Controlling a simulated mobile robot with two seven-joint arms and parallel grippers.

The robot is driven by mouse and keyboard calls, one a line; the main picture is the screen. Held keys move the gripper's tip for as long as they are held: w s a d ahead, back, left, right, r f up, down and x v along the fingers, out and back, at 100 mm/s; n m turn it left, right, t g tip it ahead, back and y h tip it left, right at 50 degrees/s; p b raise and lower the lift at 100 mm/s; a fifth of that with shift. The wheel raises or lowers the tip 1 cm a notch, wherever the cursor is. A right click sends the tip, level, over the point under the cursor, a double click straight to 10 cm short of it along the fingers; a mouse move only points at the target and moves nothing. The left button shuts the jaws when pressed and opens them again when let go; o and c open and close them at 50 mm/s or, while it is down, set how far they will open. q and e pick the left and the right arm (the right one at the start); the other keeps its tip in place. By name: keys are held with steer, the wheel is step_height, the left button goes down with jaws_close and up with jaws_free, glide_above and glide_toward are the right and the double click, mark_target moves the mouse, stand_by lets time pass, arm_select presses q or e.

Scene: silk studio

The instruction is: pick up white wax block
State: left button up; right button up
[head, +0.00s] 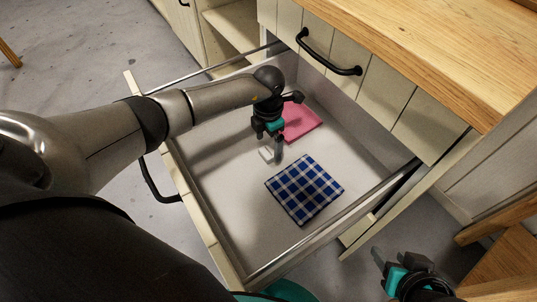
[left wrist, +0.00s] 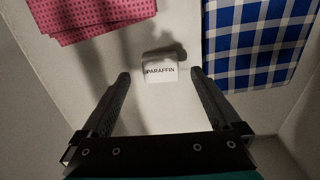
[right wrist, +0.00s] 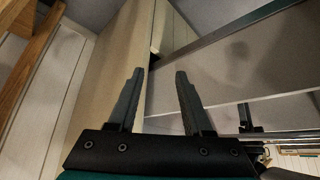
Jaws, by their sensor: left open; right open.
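The white wax block (head: 267,154) lies on the floor of an open drawer (head: 225,190), between a pink cloth and a blue checked cloth. In the left wrist view the block (left wrist: 160,72) shows the printed word PARAFFIN. My left gripper (head: 273,152) is inside the drawer, pointing down over the block and partly covering it in the head view. Its jaws (left wrist: 159,76) are open, with the block ahead between the fingertips and apart from them. My right gripper (head: 381,268) is outside the drawer at the lower right. Its jaws (right wrist: 158,72) are open and empty.
A folded pink cloth (head: 301,121) and a folded blue and white checked cloth (head: 305,188) lie in the drawer near the block. A closed drawer front with a black handle (head: 330,62) and a wooden countertop (head: 430,50) are above. Wooden furniture (head: 505,270) stands beside my right gripper.

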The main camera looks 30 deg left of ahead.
mark_target(268, 154)
arm_select(q)
steer(key=shift+f+b, duration=0.55)
steer(key=shift+f, duration=0.7)
arm_select(e)
steer(key=shift+w+a+f+t+y, duration=0.1)
steer(key=shift+w+a+t+y, duration=0.3)
steer(key=shift+w+a+t, duration=0.4)
steer(key=shift+w+a+f+t+y, duration=0.1)
steer(key=shift+w+a+t+y, duration=0.45)
steer(key=shift+a, duration=0.35)
steer(key=shift+s, duration=0.1)
arm_select(q)
steer(key=c, duration=1.4)
steer(key=shift+c, duration=0.2)
steer(key=shift+r, duration=0.1)
arm_select(e)
steer(key=shift+h, duration=0.25)
